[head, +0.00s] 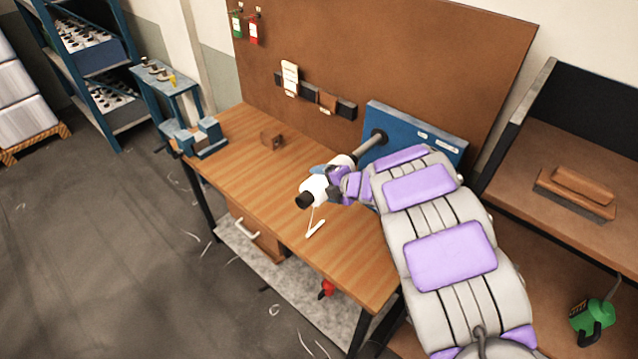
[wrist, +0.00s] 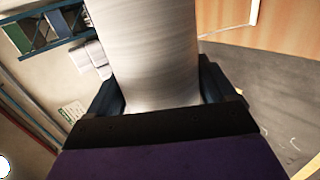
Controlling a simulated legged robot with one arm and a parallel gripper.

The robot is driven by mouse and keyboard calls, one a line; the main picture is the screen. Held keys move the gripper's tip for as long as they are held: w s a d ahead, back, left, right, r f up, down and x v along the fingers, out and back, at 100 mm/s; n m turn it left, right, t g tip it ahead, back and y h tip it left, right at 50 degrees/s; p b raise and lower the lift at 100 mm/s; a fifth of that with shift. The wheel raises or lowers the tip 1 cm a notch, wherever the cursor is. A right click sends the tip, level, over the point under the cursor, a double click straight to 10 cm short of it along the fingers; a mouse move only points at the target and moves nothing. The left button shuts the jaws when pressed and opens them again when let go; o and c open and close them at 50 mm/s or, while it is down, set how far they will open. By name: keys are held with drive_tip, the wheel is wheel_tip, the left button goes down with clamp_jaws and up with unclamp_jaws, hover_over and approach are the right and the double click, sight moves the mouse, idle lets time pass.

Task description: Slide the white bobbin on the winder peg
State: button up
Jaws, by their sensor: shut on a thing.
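The white bobbin (head: 318,187) has a dark near end and is held sideways above the front of the workbench. My gripper (head: 331,181) is shut on its middle and hides part of it. In the wrist view the bobbin (wrist: 148,55) fills the space between the dark jaws (wrist: 155,95). The grey winder peg (head: 371,146) sticks out from the blue winder panel (head: 430,135). The bobbin's far end lies in line with the peg's outer end in the head view. I cannot tell whether it touches the peg or is around it.
A thin white thread hangs from the bobbin towards a small white piece (head: 315,229) on the wooden bench (head: 255,168). A brown block (head: 271,139) and a blue vise (head: 203,138) stand on its left. A brown pegboard (head: 400,50) rises behind.

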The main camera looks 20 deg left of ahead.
drive_tip(key=shift+d, duration=0.45)
drive_tip(key=shift+w+a+f+m+t+b, duration=0.15)
drive_tip(key=shift+a+m+t+b, duration=0.25)
drive_tip(key=shift+b, duration=0.5)
drive_tip(key=shift+a+h, duration=0.2)
drive_tip(key=shift+h, duration=0.1)
drive_tip(key=shift+w+d+r+p, duration=0.1)
drive_tip(key=shift+w+d+p, duration=0.1)
drive_tip(key=shift+w+p, duration=0.4)
drive_tip(key=shift+w+d+r+p, duration=0.15)
drive_tip(key=shift+w+p, duration=0.25)
drive_tip(key=shift+w, duration=0.4)
drive_tip(key=shift+w+d+f+p, duration=0.1)
drive_tip(key=shift+w+d+p, duration=0.15)
drive_tip(key=shift+w+p, duration=0.25)
drive_tip(key=shift+w+d+f+p, duration=0.1)
drive_tip(key=shift+w+d+p, duration=0.1)
drive_tip(key=shift+w+p, duration=0.2)
drive_tip(key=shift+w+d+r, duration=0.1)
